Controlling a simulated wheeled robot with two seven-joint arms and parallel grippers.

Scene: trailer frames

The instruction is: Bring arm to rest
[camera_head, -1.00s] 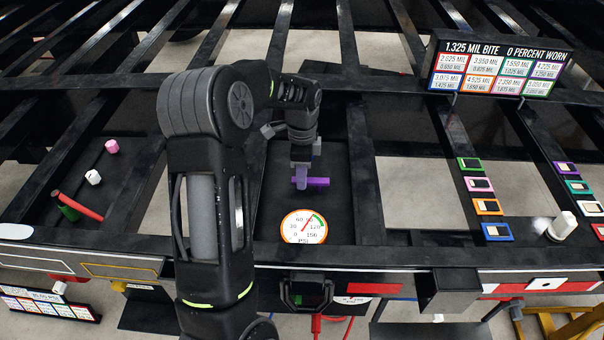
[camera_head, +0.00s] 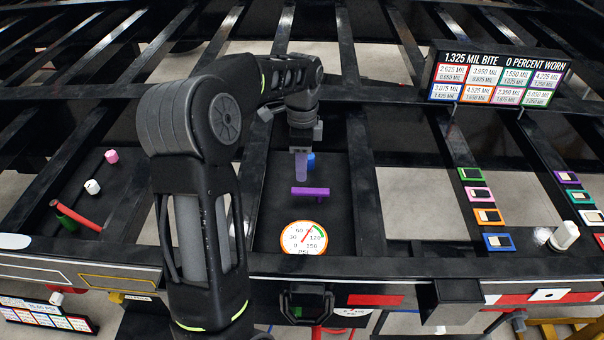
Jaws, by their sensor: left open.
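My left arm comes in from the lower left and bends over the middle tray. My left gripper (camera_head: 301,165) points down over the tray, open and clear of the purple piece. The purple T-shaped piece (camera_head: 311,191) lies in the tray just below the fingers. A blue piece (camera_head: 310,160) shows just behind the gripper, partly hidden by it. My right gripper is not in view.
A round PSI gauge (camera_head: 303,238) sits at the tray's front. A red bar (camera_head: 78,215) and small cylinders lie in the left tray. Coloured tiles (camera_head: 484,194) line the right beams. A sign board (camera_head: 497,75) stands at the back right. Open gaps lie between the beams.

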